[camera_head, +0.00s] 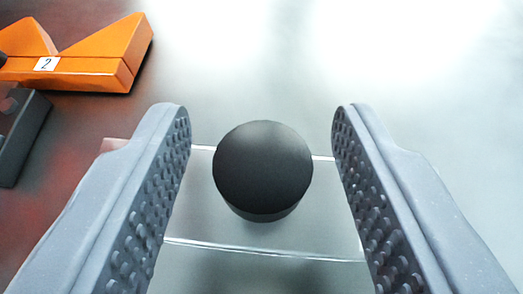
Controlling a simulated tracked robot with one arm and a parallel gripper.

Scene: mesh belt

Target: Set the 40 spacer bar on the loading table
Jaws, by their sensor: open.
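My gripper (262,135) is open, with one grey studded finger on each side of a round black knob or cylinder (262,168). Clear gaps show between the black piece and both fingers. The black piece sits in front of a clear or glossy strip (205,218) with two bright edges; I cannot tell whether it is fixed to it. No "40" marking shows, so I cannot identify the 40 spacer bar. I cannot tell whether the grey surface (240,80) is the loading table.
An orange V-shaped block (100,60) labelled "2" lies at the upper left. A dark grey block (22,140) is cut off by the left edge. A pinkish corner (112,145) shows behind the left finger. The surface at the upper right is clear, with bright glare.

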